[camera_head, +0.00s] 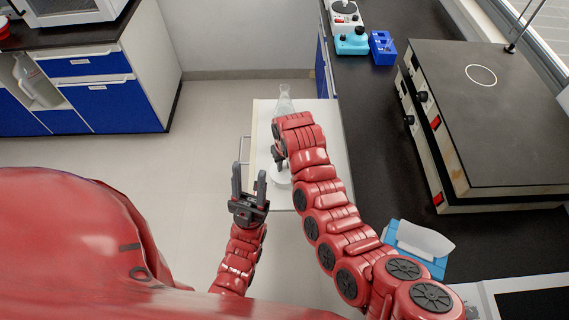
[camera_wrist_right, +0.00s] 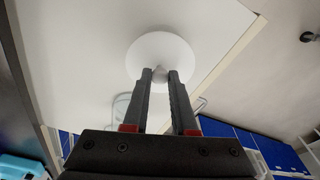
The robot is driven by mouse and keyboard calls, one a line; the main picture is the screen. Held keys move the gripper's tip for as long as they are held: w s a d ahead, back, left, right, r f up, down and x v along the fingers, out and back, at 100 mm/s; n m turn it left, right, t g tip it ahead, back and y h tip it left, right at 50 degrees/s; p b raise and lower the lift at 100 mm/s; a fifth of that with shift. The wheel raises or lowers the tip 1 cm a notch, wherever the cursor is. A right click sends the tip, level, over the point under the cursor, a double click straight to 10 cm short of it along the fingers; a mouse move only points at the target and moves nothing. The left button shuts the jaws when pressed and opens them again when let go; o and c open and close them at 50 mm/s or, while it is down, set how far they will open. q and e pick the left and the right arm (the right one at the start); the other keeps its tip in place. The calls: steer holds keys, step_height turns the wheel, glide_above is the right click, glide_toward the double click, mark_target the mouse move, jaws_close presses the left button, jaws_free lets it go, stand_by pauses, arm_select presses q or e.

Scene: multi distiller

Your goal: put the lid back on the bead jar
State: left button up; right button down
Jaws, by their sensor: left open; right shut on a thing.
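A white round lid with a small knob (camera_wrist_right: 161,52) is held by the knob between the fingertips of my right gripper (camera_wrist_right: 160,76). In the head view the right gripper (camera_head: 278,160) is partly hidden by its own arm, and a white rounded part (camera_head: 282,177), seemingly the lid, shows just below it over the white cart top. I cannot make out the bead jar; it may be hidden behind my right arm or the lid. My left gripper (camera_head: 249,176) is open and empty, pointing up to the left of the cart.
A clear conical flask (camera_head: 284,103) stands at the far end of the white cart top (camera_head: 325,125). The black bench (camera_head: 385,135) at right bears a large hot plate (camera_head: 485,95), a blue rack (camera_head: 382,48) and a blue tissue box (camera_head: 418,248). Open floor lies left.

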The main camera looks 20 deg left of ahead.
steer(key=shift+f, duration=0.15)
stand_by(0.5)
steer(key=shift+c, duration=0.8)
jaws_free()
steer(key=shift+r+p, duration=1.3)
steer(key=shift+r, duration=2.25)
jaws_close()
